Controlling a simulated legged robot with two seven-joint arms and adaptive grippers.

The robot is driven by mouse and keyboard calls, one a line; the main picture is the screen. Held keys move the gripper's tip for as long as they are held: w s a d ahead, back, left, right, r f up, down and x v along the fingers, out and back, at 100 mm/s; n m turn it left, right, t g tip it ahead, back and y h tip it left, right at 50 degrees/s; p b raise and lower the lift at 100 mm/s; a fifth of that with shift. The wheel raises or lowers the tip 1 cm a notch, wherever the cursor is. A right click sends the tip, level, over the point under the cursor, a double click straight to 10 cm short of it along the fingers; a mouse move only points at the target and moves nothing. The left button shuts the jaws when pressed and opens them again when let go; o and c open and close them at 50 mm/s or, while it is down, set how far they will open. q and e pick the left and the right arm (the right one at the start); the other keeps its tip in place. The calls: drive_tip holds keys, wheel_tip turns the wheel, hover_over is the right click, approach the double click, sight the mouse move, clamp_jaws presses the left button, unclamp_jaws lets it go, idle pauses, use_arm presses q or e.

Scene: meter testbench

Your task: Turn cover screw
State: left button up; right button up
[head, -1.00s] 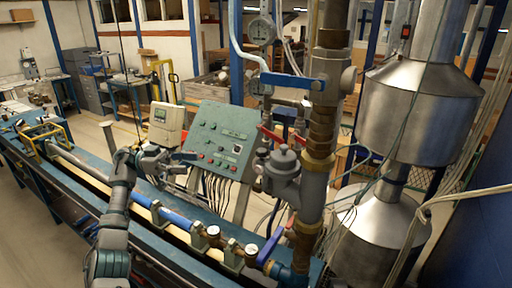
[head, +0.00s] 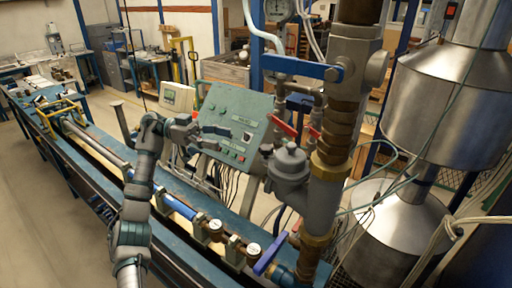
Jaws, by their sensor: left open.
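My left gripper (head: 224,138) is open and empty, in front of the lower left part of the green control panel (head: 252,112). It hides some of the panel's buttons. I cannot tell whether it touches the panel. The panel stands tilted, with several buttons and labels on its face and cables hanging below. A grey meter-like body with a round cap (head: 290,158) is joined to the vertical pipe, to the right of the gripper and apart from it. No cover screw can be made out at this size. My right gripper is not in view.
A beige display box (head: 177,97) stands left of the panel. A blue bench (head: 90,160) with a long pipe and small gauges (head: 253,249) runs below. A thick vertical pipe (head: 325,205), red valve levers (head: 285,126) and metal tanks (head: 445,100) crowd the right. Open floor lies left.

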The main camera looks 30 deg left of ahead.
sight(266, 152)
use_arm(q)
drive_tip(key=w+d, duration=0.2)
drive_tip(key=d, duration=0.8)
drive_tip(key=shift+w+d, duration=0.35)
drive_tip(key=shift+d, duration=0.05)
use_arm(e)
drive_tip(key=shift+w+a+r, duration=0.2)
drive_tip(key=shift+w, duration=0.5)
use_arm(q)
drive_tip(key=shift+s, duration=0.1)
clamp_jaws()
